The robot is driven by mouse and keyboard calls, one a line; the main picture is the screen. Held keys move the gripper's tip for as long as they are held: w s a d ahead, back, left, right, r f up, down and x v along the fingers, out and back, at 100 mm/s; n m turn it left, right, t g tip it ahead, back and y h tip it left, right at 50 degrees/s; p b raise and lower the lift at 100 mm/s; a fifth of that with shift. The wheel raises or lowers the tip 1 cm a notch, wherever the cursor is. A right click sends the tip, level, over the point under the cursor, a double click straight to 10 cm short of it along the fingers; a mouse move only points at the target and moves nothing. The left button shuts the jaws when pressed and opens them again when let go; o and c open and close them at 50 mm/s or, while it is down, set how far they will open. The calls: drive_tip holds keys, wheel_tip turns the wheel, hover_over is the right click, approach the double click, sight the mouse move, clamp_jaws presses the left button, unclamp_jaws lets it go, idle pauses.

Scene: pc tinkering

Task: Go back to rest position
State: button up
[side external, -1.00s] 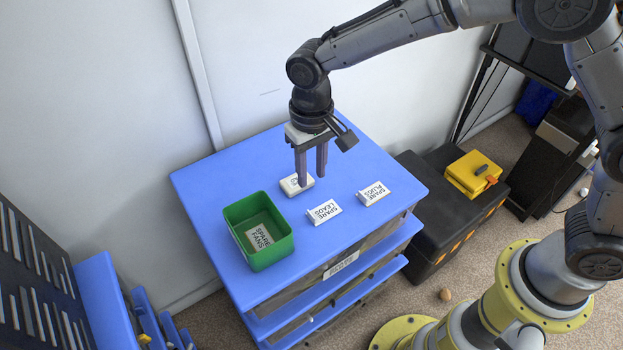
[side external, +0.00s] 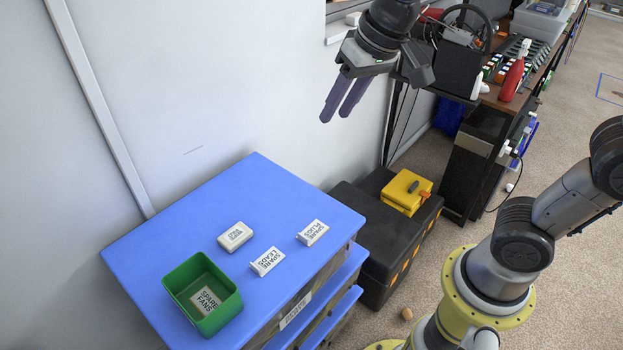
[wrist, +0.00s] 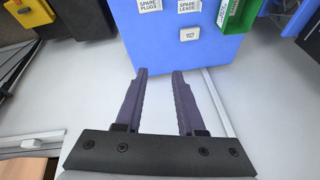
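My gripper (side external: 344,98) is raised high above and to the right of the blue cabinet (side external: 262,185), near the wall. Its two dark purple fingers are apart with nothing between them, which the wrist view (wrist: 160,75) also shows. A green bin (side external: 203,293) marked SPARE FANS stands at the cabinet's front left.
A black toolbox (side external: 375,240) with a yellow case (side external: 407,191) on it stands right of the cabinet. A cluttered workbench with a red spray bottle (side external: 512,78) is behind, right of my gripper. A pale wall (side external: 230,70) runs along the back.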

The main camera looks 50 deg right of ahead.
drive_tip(key=s+d+f+n, duration=0.1)
drive_tip(key=s+d+f, duration=0.1)
drive_tip(key=s, duration=0.6)
drive_tip(key=s+d+f+n+t, duration=0.1)
drive_tip(key=s+d+f, duration=0.1)
drive_tip(key=s, duration=0.6)
drive_tip(key=shift+d+f+n+h, duration=0.3)
drive_tip(key=shift+d+f+h, duration=0.1)
drive_tip(key=shift+d, duration=0.45)
